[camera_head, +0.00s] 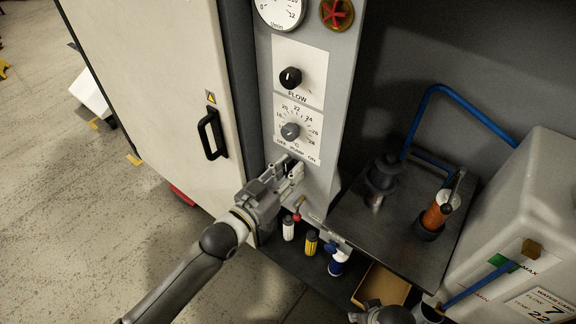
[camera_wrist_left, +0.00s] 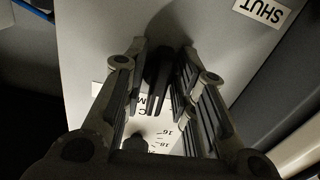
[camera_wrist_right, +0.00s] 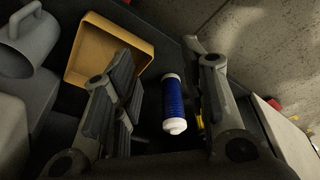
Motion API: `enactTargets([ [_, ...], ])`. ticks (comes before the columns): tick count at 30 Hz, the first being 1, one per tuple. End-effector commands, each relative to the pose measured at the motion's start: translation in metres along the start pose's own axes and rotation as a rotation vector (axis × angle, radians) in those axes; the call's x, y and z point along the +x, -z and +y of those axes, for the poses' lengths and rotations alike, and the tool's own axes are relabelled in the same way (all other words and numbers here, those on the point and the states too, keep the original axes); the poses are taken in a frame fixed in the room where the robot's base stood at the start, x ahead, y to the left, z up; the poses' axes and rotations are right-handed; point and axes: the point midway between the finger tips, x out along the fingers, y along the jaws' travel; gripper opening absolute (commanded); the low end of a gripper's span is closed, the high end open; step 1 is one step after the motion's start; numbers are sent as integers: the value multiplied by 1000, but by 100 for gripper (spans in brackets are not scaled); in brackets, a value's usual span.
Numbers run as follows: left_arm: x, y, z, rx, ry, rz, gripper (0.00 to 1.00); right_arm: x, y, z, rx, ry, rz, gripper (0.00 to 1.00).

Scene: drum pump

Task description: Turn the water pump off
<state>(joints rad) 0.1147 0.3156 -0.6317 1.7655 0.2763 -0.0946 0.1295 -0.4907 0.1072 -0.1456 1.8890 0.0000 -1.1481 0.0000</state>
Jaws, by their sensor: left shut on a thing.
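My left gripper (camera_head: 285,168) is at the lower part of the grey control panel (camera_head: 345,75), just below the "OFF PUMP ON" lettering (camera_head: 297,150). It is shut on the dark pump switch (camera_wrist_left: 159,75), which sits between its fingers in the left wrist view. In the head view the gripper hides most of the switch, and I cannot tell which way it is turned. My right gripper (camera_wrist_right: 165,85) is open and empty in the right wrist view, above the lower shelf, with a blue-and-white bottle (camera_wrist_right: 174,103) beyond its fingers.
Above the switch are the temperature knob (camera_head: 291,131), the black FLOW knob (camera_head: 290,78) and a red handwheel (camera_head: 337,13). The cabinet door handle (camera_head: 212,135) sticks out at left. Several bottles, including a yellow one (camera_head: 311,243), and a dark bench (camera_head: 400,215) lie right and below.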

Motion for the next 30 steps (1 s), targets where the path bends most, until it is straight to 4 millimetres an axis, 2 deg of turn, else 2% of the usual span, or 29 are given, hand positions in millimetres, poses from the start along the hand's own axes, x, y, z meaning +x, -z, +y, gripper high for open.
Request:
enactTargets([
  [6, 0, 1, 1, -129, 1, -4, 2, 33, -21, -2, -4, 3, -25, 40],
  [15, 0, 1, 2, -301, 0, -2, 2, 65, -49, -4, -8, 6, -47, 40],
  [22, 0, 0, 2, -400, 1, -3, 2, 79, -65, -5, -11, 7, -56, 40],
  [30, 0, 0, 2, -452, 1, -2, 2, 85, -72, -5, -12, 8, -60, 40],
])
